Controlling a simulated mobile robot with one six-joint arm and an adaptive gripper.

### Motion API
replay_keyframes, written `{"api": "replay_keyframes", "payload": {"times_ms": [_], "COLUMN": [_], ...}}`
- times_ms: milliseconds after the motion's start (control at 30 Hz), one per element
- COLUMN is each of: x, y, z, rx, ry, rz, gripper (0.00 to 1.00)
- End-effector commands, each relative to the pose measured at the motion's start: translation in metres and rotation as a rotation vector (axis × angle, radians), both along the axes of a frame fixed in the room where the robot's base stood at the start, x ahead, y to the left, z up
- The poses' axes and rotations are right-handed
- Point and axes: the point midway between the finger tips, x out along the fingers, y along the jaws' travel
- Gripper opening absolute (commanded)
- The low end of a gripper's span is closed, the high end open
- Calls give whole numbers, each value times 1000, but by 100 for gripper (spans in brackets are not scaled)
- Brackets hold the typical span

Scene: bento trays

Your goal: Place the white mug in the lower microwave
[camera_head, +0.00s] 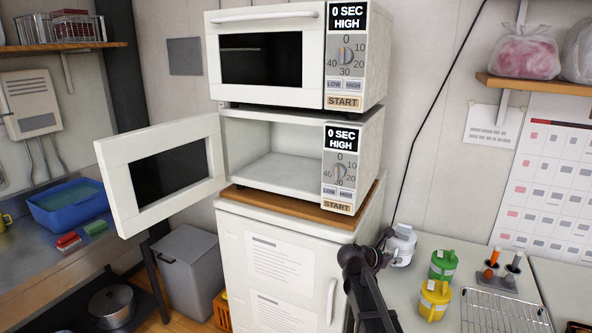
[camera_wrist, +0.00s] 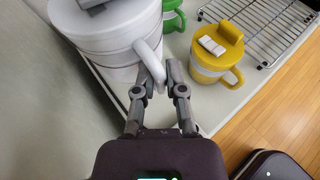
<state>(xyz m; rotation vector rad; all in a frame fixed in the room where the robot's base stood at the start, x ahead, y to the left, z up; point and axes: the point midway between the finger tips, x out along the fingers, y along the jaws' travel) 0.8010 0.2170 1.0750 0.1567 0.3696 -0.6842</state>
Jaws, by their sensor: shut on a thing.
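The white mug (camera_head: 402,246) is upright at the left back of the counter beside the fridge. In the wrist view the white mug (camera_wrist: 105,38) fills the upper left, partly cut off by the frame edge. My gripper (camera_wrist: 163,75) is shut on the mug's handle. In the head view my gripper (camera_head: 378,245) reaches up from below, just left of the mug. I cannot tell whether the mug touches the counter. The lower microwave (camera_head: 232,148) stands on a wooden board on the fridge. Its door (camera_head: 122,188) is swung open to the left, and its visible interior is empty.
A green mug (camera_head: 443,259) and a yellow mug (camera_head: 434,300) stand close to the white mug, near a wire rack (camera_head: 500,312). The upper microwave (camera_head: 213,75) sits directly above the lower one, its door shut. The white fridge (camera_head: 230,260) separates counter and open door.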

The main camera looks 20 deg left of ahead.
Motion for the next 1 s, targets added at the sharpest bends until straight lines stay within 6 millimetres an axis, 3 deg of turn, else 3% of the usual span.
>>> {"api": "replay_keyframes", "payload": {"times_ms": [33,600,800,1000], "x": [0,0,0,0], "y": [0,0,0,0], "z": [17,103,120,124], "rx": [-1,-1,-1,-1], "ry": [-2,-2,-2,-2], "rz": [0,0,0,0], "gripper": [0,0,0,0]}}
